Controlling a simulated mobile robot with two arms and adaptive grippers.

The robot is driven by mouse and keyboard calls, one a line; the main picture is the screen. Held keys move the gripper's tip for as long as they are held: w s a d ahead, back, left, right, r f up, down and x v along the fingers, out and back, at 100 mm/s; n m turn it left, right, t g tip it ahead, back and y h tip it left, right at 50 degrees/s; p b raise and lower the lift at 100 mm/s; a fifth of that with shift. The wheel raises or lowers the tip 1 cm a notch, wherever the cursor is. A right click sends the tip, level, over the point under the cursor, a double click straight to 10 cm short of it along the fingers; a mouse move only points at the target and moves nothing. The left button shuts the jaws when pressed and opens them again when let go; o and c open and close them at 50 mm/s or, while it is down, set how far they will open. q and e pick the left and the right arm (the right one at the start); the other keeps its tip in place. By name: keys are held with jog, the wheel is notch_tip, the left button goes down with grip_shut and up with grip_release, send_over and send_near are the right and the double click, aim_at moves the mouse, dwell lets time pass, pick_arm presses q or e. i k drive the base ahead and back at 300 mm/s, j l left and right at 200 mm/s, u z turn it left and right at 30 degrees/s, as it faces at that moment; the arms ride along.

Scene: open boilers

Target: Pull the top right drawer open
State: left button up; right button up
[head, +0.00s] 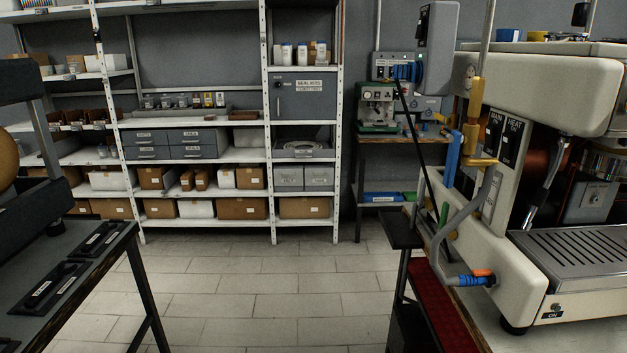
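A small grey drawer block sits on a middle shelf of the white shelving unit (272,206) at the back wall. It has two drawers above and two below. The top right drawer (192,136) has a white label and looks shut, its front level with the others. The top left drawer (146,137) is beside it, and the bottom right drawer (194,152) is below it. All are small in the head view and their handles are hard to make out. Neither of my grippers is in view.
Tiled floor (250,290) lies clear between me and the shelves. A dark-topped table (75,250) stands at the near left. A large cream coffee machine (480,245) on a bench fills the right.

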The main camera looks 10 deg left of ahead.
aim_at(185, 136)
jog(key=i+j, duration=0.25)
jog(key=i, duration=0.25)
jog(key=i+j, duration=0.3)
jog(key=i, duration=0.2)
jog(key=i+j, duration=0.25)
jog(key=i, duration=0.25)
jog(key=i+j, duration=0.25)
jog(key=i, duration=0.2)
jog(key=i+j, duration=0.3)
jog(key=i, duration=0.2)
jog(key=i+j, duration=0.65)
jog(key=i, duration=0.15)
jog(key=i+j+z, duration=0.1)
jog(key=i+j, duration=0.5)
jog(key=i, duration=0.2)
